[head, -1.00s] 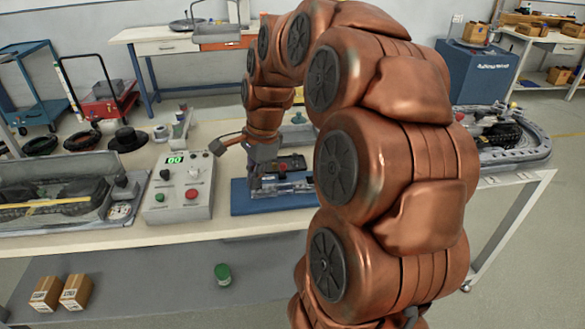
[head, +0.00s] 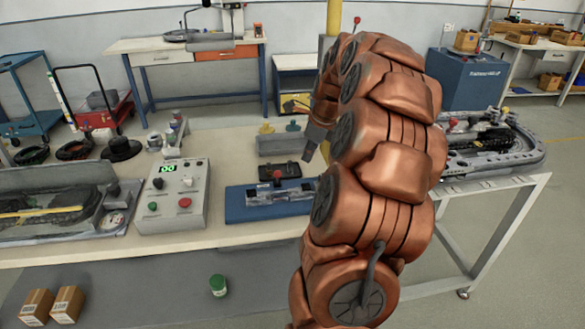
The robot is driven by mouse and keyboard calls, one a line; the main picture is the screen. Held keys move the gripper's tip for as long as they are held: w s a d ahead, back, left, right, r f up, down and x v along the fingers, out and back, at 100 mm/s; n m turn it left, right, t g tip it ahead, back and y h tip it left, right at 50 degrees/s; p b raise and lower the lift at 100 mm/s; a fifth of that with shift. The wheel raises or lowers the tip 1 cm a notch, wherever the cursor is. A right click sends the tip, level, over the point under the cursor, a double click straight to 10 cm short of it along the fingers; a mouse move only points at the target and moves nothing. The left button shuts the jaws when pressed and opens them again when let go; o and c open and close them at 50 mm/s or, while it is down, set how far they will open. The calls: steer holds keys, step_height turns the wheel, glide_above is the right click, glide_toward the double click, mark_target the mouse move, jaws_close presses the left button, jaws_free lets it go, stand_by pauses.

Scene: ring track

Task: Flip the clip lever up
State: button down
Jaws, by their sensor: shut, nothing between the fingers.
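A blue board (head: 237,211) lies on the workbench, and a grey, partly clear clip fixture (head: 262,197) sits on it. A small red-tipped part (head: 277,174) stands up at the back of the fixture, in front of a black box; it looks like the lever, though it is small in view. My gripper (head: 308,151) is up and to the right of the fixture, apart from it. It is shut and empty, and partly hidden by my arm. My arm covers the board's right end.
A control box (head: 175,197) with a green display and red button stands left of the board. A tray with dark parts (head: 45,212) is at far left. A grey bin (head: 284,143) stands behind. A ring track (head: 495,150) is on the right.

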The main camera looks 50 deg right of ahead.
mark_target(277, 176)
steer(key=p+x, duration=0.2)
steer(key=x, duration=0.7)
steer(key=w, duration=0.1)
steer(key=w+a+p, duration=0.1)
steer(key=shift+w+f+p, duration=0.15)
steer(key=shift+w+p, duration=0.15)
steer(key=shift+w, duration=0.1)
steer(key=shift+w+a+f, duration=0.1)
steer(key=shift+w, duration=0.5)
